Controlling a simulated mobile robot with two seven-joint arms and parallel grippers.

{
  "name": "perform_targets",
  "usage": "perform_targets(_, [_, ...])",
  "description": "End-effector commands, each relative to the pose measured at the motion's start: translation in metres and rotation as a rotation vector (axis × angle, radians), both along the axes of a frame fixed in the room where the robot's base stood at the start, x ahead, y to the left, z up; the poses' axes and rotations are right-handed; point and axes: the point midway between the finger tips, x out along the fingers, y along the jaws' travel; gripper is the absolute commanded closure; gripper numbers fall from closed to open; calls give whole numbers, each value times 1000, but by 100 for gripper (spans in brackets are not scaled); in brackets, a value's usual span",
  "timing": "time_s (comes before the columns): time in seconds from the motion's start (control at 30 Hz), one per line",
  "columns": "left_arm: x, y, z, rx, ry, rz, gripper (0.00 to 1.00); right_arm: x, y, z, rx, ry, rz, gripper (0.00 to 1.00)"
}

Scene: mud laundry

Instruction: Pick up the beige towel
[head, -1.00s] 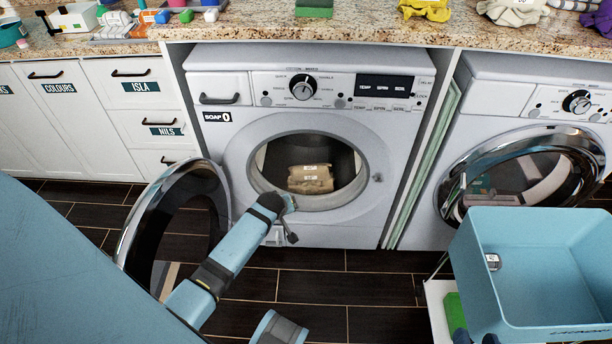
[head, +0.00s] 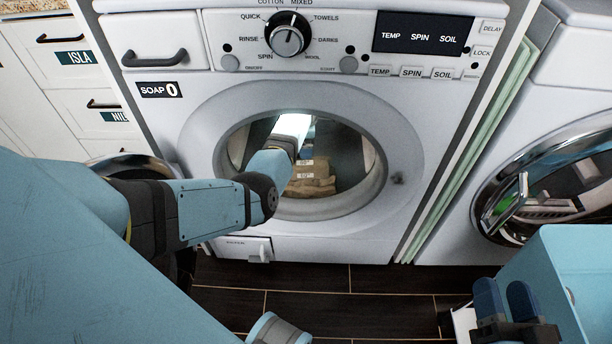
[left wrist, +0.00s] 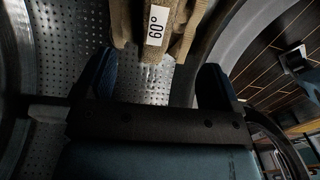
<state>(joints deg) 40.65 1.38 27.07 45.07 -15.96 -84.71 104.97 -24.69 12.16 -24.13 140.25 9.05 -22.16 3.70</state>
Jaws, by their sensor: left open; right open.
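The beige towel (head: 310,183) lies folded inside the drum of the open washer (head: 205,155), with white labels on it. In the left wrist view the towel (left wrist: 182,28) hangs into the top of the picture with a "60°" tag. My left arm reaches through the door opening, and the head view does not show its fingers clearly. In the left wrist view my left gripper (left wrist: 160,82) is open, its two blue fingers apart, with the towel just beyond and between them. My right gripper (head: 507,300) is open and empty at the lower right, beside the blue basket.
The blue basket (head: 565,265) stands at the right. A second washer with a chrome-rimmed door (head: 500,190) is behind it. The first washer's door (head: 130,165) is swung open at the left, partly behind my arm. Dark floor (head: 350,290) is clear in front.

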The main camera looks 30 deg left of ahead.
Motion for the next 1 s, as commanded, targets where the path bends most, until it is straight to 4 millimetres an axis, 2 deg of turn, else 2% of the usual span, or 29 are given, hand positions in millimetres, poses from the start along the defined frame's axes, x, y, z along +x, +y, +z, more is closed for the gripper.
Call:
perform_targets(0.03, [-1,0,-15,-1,3,0,12,0,0,-11,-9,16,6,53])
perform_targets(0.23, [-2,0,-55,1,1,-2,12,0,2,-42,-59,97,38,53])
perform_targets(0.33, [-1,0,-68,1,-2,-2,12,3,0,-43,-85,67,38,53])
perform_targets(0.57, [-1,0,-82,2,-3,-3,12,7,-2,-44,-117,30,37,53])
perform_targets(0.83, [1,1,-119,1,0,-2,12,22,-11,-43,-222,-149,17,53])
perform_targets(1.0, [2,1,-127,2,-2,-2,12,26,-14,-38,-253,-201,10,53])
